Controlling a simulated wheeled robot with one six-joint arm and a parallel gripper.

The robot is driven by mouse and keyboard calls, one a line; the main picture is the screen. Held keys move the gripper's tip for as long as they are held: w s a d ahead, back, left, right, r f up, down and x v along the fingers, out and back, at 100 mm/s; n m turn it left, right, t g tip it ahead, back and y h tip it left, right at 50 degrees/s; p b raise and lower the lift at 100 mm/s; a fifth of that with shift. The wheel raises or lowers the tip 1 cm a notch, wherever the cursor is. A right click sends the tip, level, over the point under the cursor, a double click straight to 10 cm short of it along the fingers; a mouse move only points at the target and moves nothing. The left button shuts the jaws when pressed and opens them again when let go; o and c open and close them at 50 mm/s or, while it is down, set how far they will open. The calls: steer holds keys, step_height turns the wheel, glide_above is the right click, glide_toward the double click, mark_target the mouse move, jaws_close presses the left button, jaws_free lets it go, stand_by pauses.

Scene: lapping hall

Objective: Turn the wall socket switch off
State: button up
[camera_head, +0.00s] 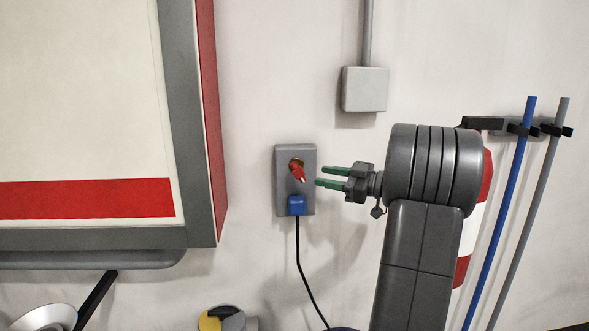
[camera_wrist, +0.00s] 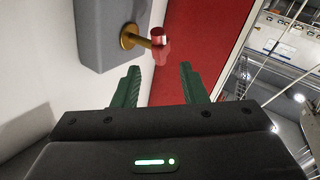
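The wall socket (camera_head: 282,181) is a grey plate on the white wall, with a red rotary switch (camera_head: 298,171) on a brass collar near its top. A blue plug (camera_head: 297,205) with a black cable sits in its lower part. The switch handle points down and slightly right. My gripper (camera_head: 327,176) is just right of the switch, with its green fingers apart and nothing between them. In the wrist view the red switch (camera_wrist: 160,40) on its brass stem stands beyond the open fingertips (camera_wrist: 160,70), beside the grey socket box (camera_wrist: 98,30). No contact shows.
A large red and white cabinet (camera_head: 180,120) with grey edging fills the left. A grey junction box (camera_head: 365,89) is above right of the socket. Blue (camera_head: 500,210) and grey (camera_head: 525,210) rods hang at the right. The wall around the socket is mostly bare.

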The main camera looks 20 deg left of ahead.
mark_target(301, 172)
steer(key=a, duration=0.7)
steer(key=w+a, duration=0.1)
steer(key=a, duration=0.2)
steer(key=shift+a+p, duration=0.3)
steer(key=shift+a, duration=0.1)
jaws_close()
